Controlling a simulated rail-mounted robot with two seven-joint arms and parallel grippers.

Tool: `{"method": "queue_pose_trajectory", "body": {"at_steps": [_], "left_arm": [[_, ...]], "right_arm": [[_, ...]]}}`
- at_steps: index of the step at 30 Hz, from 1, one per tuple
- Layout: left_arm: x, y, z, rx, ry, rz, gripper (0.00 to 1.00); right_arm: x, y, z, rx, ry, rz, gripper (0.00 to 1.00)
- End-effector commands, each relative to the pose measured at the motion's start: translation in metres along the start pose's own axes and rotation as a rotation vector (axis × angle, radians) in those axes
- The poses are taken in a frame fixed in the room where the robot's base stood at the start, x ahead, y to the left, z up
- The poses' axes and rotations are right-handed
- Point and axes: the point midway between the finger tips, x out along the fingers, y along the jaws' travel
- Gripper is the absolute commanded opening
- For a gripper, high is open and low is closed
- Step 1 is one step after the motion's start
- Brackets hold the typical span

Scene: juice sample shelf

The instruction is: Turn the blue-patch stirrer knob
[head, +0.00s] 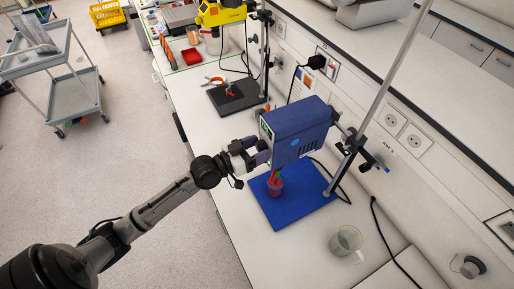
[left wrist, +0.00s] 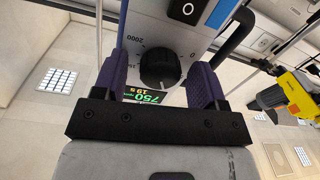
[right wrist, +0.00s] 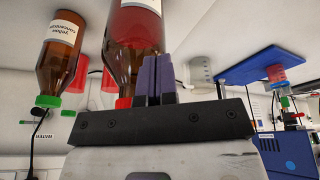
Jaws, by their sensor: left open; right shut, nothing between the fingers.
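The blue stirrer (head: 295,130) with a round blue patch hangs on a stand above a blue base (head: 300,200). In the left wrist view its black knob (left wrist: 160,68) sits on a light front panel, above a lit display (left wrist: 148,90) reading 750. My left gripper (head: 260,152) is at the stirrer's front; it also shows in the left wrist view (left wrist: 158,82). Its purple fingers are open, one on each side of the knob; I cannot tell whether they touch it. In the right wrist view, my right gripper (right wrist: 157,80) is shut and empty, near brown bottles.
A yellow stirrer (head: 221,12) stands farther back over a dark base. In the right wrist view a brown bottle (right wrist: 60,60) has a green cap.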

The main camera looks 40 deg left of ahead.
Motion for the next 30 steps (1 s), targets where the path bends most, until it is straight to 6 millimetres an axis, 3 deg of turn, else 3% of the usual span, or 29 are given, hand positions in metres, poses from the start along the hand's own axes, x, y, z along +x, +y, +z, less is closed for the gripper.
{"method": "queue_pose_trajectory", "body": {"at_steps": [5, 21, 30], "left_arm": [[0.0000, 0.0000, 0.0001, 0.000, 0.000, 0.000, 0.65], [-0.0002, -0.0001, 0.0001, 0.000, 0.000, 0.000, 0.16], [-0.0002, 0.0003, -0.0017, -0.057, -0.002, 0.000, 0.16]], "right_arm": [[-0.0001, -0.0015, -0.0001, 0.004, 0.000, -0.004, 0.00], [-0.0001, -0.0015, 0.0002, 0.004, 0.000, -0.004, 0.00], [-0.0056, 0.0013, -0.0010, -0.004, -0.002, 0.003, 0.00]]}}
